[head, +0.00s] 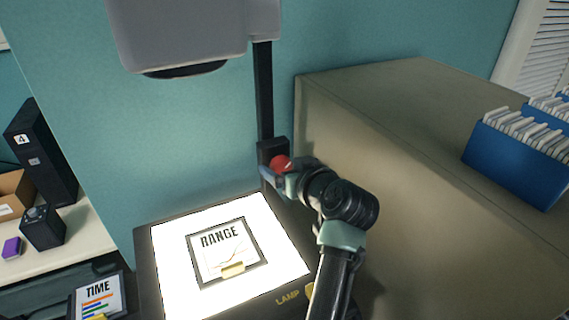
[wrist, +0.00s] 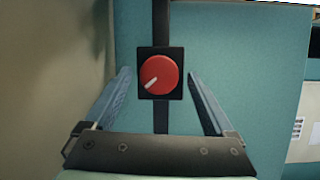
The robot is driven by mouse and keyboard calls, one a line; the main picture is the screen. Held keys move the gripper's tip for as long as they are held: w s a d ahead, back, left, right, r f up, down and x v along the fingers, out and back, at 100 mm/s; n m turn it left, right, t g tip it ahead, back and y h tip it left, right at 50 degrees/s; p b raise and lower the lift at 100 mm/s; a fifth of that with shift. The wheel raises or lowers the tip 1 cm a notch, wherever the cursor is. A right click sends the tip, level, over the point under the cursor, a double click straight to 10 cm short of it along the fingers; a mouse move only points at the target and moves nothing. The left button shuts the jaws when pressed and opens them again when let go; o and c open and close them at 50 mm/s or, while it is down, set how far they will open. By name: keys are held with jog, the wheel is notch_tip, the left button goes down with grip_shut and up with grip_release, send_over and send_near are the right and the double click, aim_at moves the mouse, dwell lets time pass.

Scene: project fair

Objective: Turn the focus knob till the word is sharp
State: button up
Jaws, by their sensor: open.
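The red focus knob (wrist: 159,75) sits on a black block on the projector's upright post. Its white pointer mark points to the lower left in the wrist view. In the head view the knob (head: 280,163) shows just beyond my gripper (head: 274,173). In the wrist view my gripper (wrist: 160,88) is open, one finger on each side of the knob, with a gap on both sides. The word RANGE (head: 221,238) is on a framed slide lying on the projector's lit stage (head: 172,262). The projected image is not in view.
The grey projector head (head: 185,35) hangs above the stage. A beige cabinet (head: 420,95) with blue file boxes (head: 515,160) stands close on the right of my arm. A TIME slide (head: 98,297), a black speaker-like box (head: 42,150) and a purple block (head: 12,247) are at left.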

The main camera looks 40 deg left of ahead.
jog(key=shift+w+a, duration=0.1)
jog(key=shift+a, duration=0.05)
jog(key=shift+f, duration=0.1)
jog(key=c, duration=1.4)
jog(key=shift+w+m+g, duration=0.15)
jog(key=shift+m+g, duration=0.55)
jog(key=shift+m, duration=0.2)
jog(key=shift+m+g+y+b, duration=0.5)
jog(key=shift+m+g, duration=0.1)
jog(key=shift+m, duration=0.4)
jog(key=o, duration=1.4)
